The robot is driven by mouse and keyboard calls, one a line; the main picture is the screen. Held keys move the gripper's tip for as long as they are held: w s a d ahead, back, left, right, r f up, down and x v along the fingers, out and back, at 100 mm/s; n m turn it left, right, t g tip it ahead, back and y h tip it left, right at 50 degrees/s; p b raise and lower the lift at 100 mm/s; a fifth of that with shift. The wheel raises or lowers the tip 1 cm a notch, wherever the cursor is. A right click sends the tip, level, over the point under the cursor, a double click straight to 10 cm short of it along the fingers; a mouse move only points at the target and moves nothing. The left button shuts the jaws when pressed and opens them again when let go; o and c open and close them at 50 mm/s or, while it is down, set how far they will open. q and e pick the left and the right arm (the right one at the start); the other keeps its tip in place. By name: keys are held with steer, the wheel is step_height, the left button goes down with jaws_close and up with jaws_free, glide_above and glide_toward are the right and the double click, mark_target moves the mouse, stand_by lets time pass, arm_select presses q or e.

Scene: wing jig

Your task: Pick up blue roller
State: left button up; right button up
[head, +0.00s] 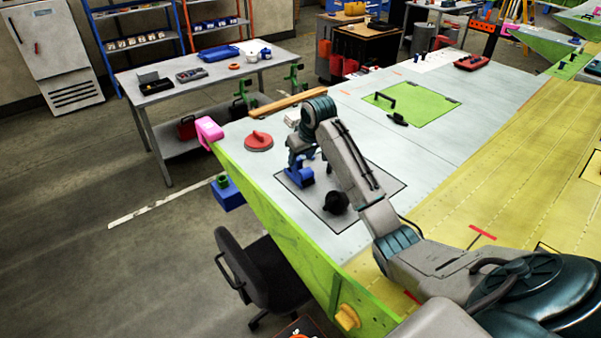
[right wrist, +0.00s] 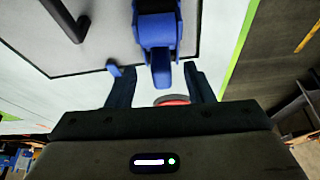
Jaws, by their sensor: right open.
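The blue roller (head: 299,178) sits on the grey, black-outlined patch of the pale wing panel. My right gripper (head: 303,153) is right by it, with the arm arching over from the lower right. In the right wrist view the open fingers (right wrist: 162,85) point toward the blue roller (right wrist: 158,32). Its narrow blue end reaches between the fingertips, with gaps on both sides. I cannot tell whether any finger touches it. My left gripper is not in view.
A black round-ended tool (head: 336,202) lies on the same grey patch (head: 385,190). A red disc with a handle (head: 259,141) and a wooden bar (head: 288,102) lie beyond. The green panel edge (head: 285,225) drops off at left, near a chair (head: 262,270).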

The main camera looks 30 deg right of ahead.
mark_target(300, 160)
steer(key=shift+x, duration=2.3)
steer(key=shift+s, duration=0.1)
jaws_close()
